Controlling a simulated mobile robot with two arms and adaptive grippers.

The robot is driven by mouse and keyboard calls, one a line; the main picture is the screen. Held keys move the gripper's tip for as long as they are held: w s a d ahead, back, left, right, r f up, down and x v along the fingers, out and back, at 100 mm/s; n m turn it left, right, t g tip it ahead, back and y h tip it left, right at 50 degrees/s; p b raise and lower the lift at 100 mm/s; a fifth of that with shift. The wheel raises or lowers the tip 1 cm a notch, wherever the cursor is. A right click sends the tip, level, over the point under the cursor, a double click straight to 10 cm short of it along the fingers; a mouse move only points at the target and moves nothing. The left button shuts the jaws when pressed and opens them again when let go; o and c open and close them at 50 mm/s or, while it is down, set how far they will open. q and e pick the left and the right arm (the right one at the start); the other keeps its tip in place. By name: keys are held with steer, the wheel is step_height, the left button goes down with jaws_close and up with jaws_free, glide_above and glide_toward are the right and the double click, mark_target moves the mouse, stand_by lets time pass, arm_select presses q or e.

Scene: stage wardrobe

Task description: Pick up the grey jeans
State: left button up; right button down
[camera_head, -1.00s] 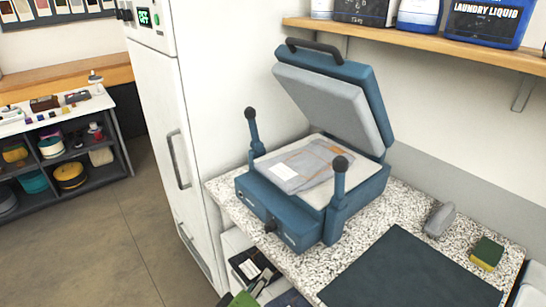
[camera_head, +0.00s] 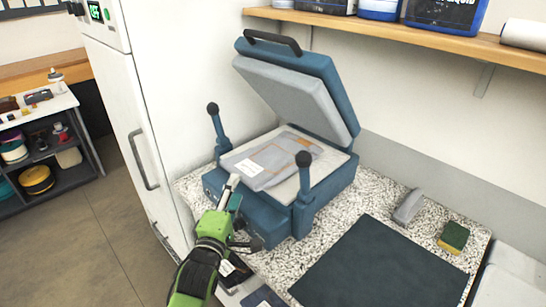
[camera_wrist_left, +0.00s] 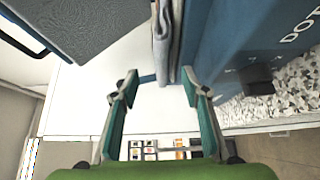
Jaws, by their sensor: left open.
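The grey jeans (camera_head: 272,165) lie folded flat on the light lower plate of the open blue press (camera_head: 325,188), with a white label on top and orange stitching. My left gripper (camera_head: 233,190) is at the front left edge of the press, close to the near edge of the jeans. In the left wrist view, my open left gripper (camera_wrist_left: 158,88) has its two teal fingers spread apart with nothing held. The folded edge of the jeans (camera_wrist_left: 163,35) is just beyond the fingertips, nearer the right finger. My right gripper is not in view.
The press's raised upper plate (camera_head: 290,95) stands tilted behind the jeans. Two black-knobbed levers (camera_head: 304,185) flank the lower plate. A dark mat (camera_head: 380,265), a grey brush-like item (camera_head: 408,206) and a sponge (camera_head: 453,237) lie on the speckled counter. A white cabinet (camera_head: 150,120) stands left.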

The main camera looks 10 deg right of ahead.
mark_target(241, 182)
arm_select(q)
steer(key=shift+d+f+p+x, duration=0.15)
steer(key=shift+p+x, duration=0.1)
steer(key=shift+x, duration=0.7)
steer(key=shift+f+p+x, duration=0.15)
steer(key=shift+p+x, duration=0.05)
steer(key=shift+x, duration=0.8)
steer(key=shift+d+f+p+x, duration=0.1)
steer(key=shift+p+x, duration=0.15)
steer(key=shift+x, duration=0.7)
steer(key=shift+s, duration=0.1)
jaws_close()
steer(key=shift+r, duration=0.15)
